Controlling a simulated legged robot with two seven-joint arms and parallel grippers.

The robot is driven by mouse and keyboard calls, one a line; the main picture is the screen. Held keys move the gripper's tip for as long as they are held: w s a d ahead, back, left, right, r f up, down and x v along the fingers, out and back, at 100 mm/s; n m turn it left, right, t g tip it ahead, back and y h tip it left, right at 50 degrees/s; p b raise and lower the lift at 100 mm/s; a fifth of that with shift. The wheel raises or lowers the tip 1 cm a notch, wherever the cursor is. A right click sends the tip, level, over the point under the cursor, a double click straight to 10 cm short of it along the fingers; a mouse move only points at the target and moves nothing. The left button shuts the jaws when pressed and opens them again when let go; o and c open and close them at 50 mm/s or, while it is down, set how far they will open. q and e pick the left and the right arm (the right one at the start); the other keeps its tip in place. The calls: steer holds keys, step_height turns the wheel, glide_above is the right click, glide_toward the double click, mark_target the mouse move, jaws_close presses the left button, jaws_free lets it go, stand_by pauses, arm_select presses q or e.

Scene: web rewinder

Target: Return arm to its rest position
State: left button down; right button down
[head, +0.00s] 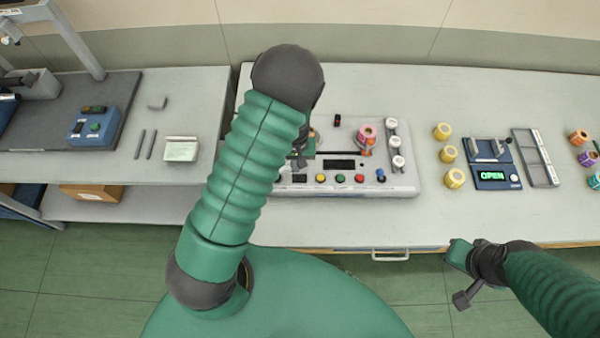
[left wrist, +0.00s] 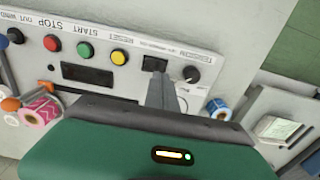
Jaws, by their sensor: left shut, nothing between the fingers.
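My left arm reaches up over the left part of the rewinder (head: 405,187). My left gripper (head: 299,160) is mostly hidden behind the arm in the head view. Contact with the panel cannot be told. A pink roll (head: 366,132) sits on the rewinder. My right gripper (head: 466,290) is in front of the bench, its fingers unclear.
Yellow rolls (head: 443,131), a device reading OPEN (head: 497,178) and a grey tray (head: 535,158) stand right on the bench (head: 430,218). Left is a second table (head: 185,90) with a blue control box (head: 94,126). A drawer handle (head: 390,256) sticks out at the bench front.

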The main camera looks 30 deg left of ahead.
arm_select(q)
step_height(320, 180, up, 2)
steer(key=shift+r+p, duration=0.1)
steer(key=shift+p, duration=0.5)
steer(key=s+d+r+m+t+b, duration=0.2)
steer(key=s+d+r+m+b, duration=0.4)
steer(key=s+d+r+b, duration=0.1)
steer(key=shift+s+d+r+t, duration=0.25)
steer(key=shift+s+r+t, duration=0.05)
steer(key=shift+s+r, duration=0.7)
steer(key=shift+s, duration=0.25)
steer(key=shift+w+f, duration=0.1)
